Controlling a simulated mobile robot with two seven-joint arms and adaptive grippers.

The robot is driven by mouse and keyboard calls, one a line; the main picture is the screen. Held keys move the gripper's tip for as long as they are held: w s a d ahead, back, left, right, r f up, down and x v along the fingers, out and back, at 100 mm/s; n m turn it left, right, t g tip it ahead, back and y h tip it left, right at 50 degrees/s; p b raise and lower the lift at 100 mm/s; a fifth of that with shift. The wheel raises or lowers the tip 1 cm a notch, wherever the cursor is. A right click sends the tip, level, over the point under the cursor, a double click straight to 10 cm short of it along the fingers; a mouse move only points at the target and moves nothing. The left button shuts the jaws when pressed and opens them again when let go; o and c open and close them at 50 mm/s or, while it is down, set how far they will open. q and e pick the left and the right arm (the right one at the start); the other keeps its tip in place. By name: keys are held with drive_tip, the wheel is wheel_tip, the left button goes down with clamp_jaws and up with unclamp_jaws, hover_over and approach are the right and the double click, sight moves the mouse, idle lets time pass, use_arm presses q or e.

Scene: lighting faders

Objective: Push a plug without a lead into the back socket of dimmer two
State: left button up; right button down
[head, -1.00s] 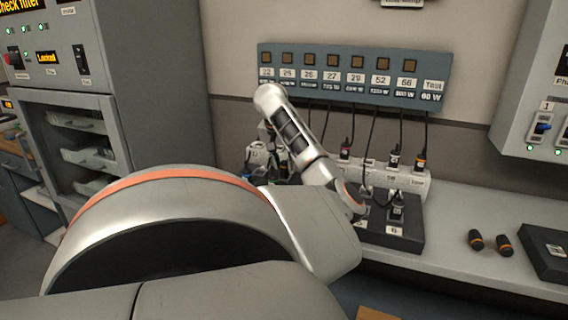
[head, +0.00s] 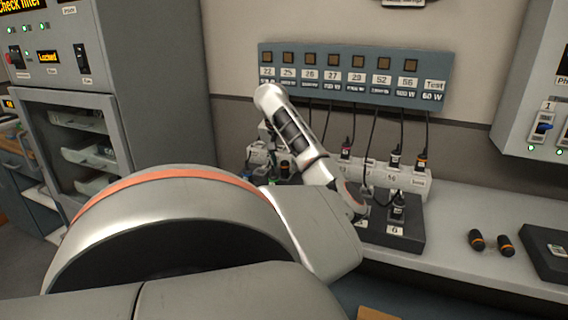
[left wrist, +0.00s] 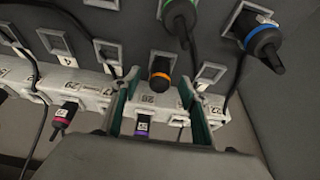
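In the left wrist view a black plug with an orange band (left wrist: 161,68) stands at a socket of the dark box, and no lead shows on it. My left gripper (left wrist: 157,82) is open, with one finger on each side of this plug and gaps visible between. How deep the plug sits is unclear. In the head view my left arm hides the fingers and much of the dark socket box (head: 413,240). Two loose black plugs with orange bands, (head: 476,240) and (head: 505,245), lie on the bench without leads. My right gripper is not in view.
A white numbered socket strip (head: 415,182) stands behind the box, with cables hanging from a wall panel (head: 350,75). The bench (head: 465,205) is clear around the loose plugs.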

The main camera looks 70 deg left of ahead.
use_arm(q)
drive_tip(key=shift+r, duration=0.15)
drive_tip(key=v, duration=1.1)
drive_tip(key=shift+s+r, duration=0.25)
drive_tip(key=shift+r, duration=0.05)
drive_tip(key=shift+d, duration=0.15)
